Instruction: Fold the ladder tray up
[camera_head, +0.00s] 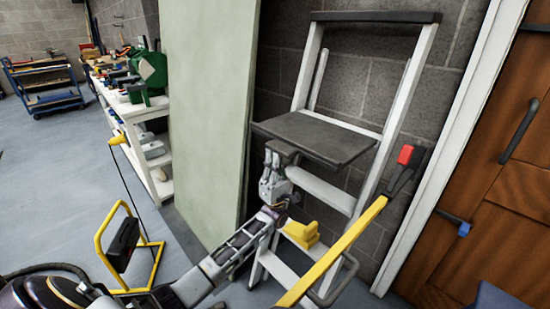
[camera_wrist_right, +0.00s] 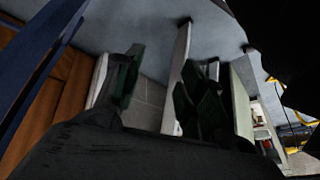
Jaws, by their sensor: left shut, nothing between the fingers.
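The stepladder (camera_head: 417,75) has white rails and stands open against the block wall. Its dark grey tray (camera_head: 318,136) is folded out, roughly level, sticking out between the rails. My left gripper (camera_head: 279,152) is shut and empty, at the tray's near left edge. The fingertips are close under that edge; I cannot tell whether they touch it. My right gripper (camera_wrist_right: 165,92) shows only in the right wrist view, its two dark fingers spread wide apart, with no object seen held. A white upright, perhaps a ladder rail, shows beyond its fingers.
A pale green panel (camera_head: 207,110) leans just left of the ladder. A yellow bar with a red-and-black end (camera_head: 345,240) crosses in front of the ladder. A wooden door (camera_head: 500,190) is at the right. A yellow stand (camera_head: 128,250) is on the floor at left.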

